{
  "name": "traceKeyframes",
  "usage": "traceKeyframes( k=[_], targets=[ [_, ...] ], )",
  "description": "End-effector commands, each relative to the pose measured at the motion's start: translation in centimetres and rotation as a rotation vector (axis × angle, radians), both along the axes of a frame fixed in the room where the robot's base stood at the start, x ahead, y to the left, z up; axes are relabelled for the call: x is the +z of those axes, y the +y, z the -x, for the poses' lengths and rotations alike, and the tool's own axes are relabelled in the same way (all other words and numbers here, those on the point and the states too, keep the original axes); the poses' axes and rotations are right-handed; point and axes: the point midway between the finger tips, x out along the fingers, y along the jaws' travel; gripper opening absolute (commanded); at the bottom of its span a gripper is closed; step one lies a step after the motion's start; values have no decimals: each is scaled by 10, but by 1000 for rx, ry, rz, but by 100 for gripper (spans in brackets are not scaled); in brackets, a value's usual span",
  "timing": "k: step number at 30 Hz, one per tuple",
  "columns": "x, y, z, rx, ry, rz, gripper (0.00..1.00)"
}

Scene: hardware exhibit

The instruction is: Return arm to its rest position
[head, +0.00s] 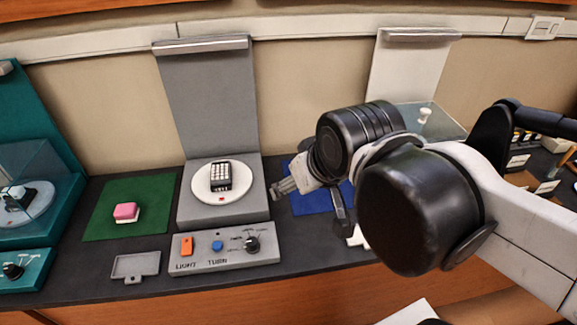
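My arm comes in from the right side of the head view and reaches over the bench. My gripper (309,206) hangs over the blue mat (310,203), right of the grey exhibit stand (213,115). Its two fingers look spread apart, with blue mat showing between them and nothing seen held. My arm's large black joints hide part of the blue mat and the bench behind it.
A dark keypad device (221,178) stands on the white turntable (240,188). The control panel (222,249) has an orange switch, a blue button and a knob. A clear cover (442,124) is behind my arm.

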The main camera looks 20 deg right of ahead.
Motion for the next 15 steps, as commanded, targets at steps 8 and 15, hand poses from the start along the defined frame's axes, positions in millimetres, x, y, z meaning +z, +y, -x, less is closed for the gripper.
traceKeyframes(
  k=[8, 15],
  targets=[
    [-7, -6, 10, -76, -18, -42, 67],
    [-7, -6, 10, -73, -17, -40, 67]
  ],
)
